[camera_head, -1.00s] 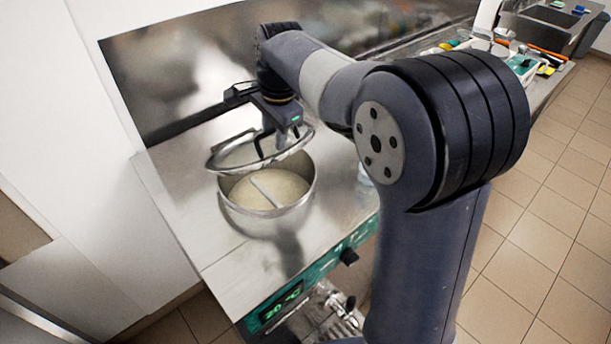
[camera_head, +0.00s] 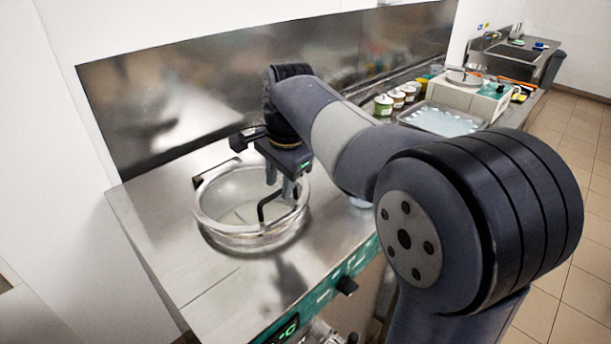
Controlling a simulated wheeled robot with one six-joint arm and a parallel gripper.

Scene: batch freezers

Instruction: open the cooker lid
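The cooker (camera_head: 245,241) is a round steel pot set in the steel counter. Its clear lid (camera_head: 228,196) has a steel rim and lies down over the pot, looking flat or nearly so. Pale contents show faintly through it. The lid's black bent handle (camera_head: 262,208) stands on the right part of the lid. My gripper (camera_head: 288,190) points down at the handle from above, its fingers by the handle's upper end. Whether the fingers are closed on the handle is too small to tell.
A steel backsplash (camera_head: 180,100) stands behind the counter (camera_head: 205,285). A green control strip with a black knob (camera_head: 346,285) runs along the front edge. To the right are several small tubs (camera_head: 398,98), a tray (camera_head: 440,121) and a white appliance (camera_head: 470,92).

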